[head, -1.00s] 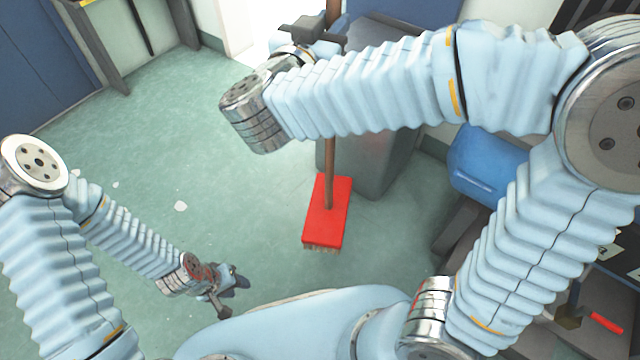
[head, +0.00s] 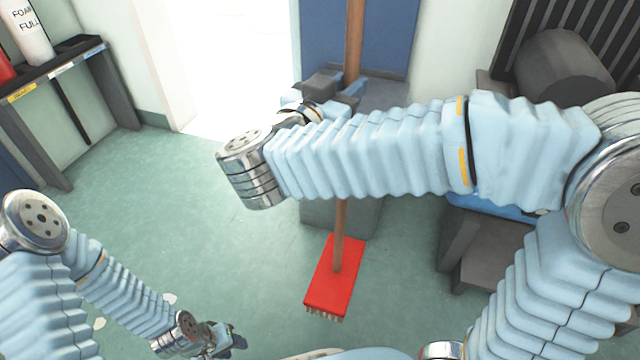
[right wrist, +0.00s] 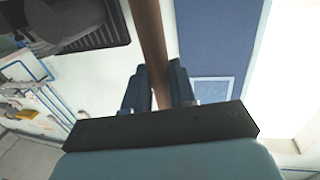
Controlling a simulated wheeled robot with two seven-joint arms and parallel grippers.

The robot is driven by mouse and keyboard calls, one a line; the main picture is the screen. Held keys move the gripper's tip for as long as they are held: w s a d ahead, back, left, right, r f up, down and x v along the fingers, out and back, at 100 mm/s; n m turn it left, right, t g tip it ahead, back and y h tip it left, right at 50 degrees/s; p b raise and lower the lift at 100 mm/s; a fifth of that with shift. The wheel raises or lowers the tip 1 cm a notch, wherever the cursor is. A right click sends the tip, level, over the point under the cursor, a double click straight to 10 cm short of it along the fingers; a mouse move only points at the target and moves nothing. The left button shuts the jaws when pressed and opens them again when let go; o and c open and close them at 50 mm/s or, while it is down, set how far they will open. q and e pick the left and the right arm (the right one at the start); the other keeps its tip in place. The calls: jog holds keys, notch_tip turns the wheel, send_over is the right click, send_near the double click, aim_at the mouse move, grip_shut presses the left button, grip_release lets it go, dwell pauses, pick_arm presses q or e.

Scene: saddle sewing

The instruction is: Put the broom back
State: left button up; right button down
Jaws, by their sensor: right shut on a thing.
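The broom has a red head (head: 333,277) with bristles at its lower edge and a long brown wooden handle (head: 354,45). It stands nearly upright in the head view, its head low over the green floor; I cannot tell if it touches. My right gripper (head: 340,88) is shut around the upper handle. In the right wrist view the handle (right wrist: 150,45) runs between the two fingers (right wrist: 160,88). My right forearm hides part of the handle. My left gripper (head: 228,342) is low at the bottom of the head view, away from the broom; its jaws are too small to read.
A grey bin-like box (head: 350,215) stands behind the broom. A dark shelf (head: 62,60) with a white cylinder (head: 25,30) is at the far left. A bright doorway (head: 235,60) is at the back. Open floor (head: 170,205) lies left of the broom.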

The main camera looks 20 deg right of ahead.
jog(key=w+f+b, duration=0.3)
jog(key=w+f, duration=1)
jog(key=w, duration=0.1)
jog(key=shift+a, duration=0.3)
jog(key=shift+b, duration=0.3)
jog(key=c, duration=0.9)
grip_release()
jog(key=shift+f, duration=0.15)
jog(key=shift+c, duration=0.2)
jog(key=p+v, duration=0.1)
jog(key=v, duration=1.1)
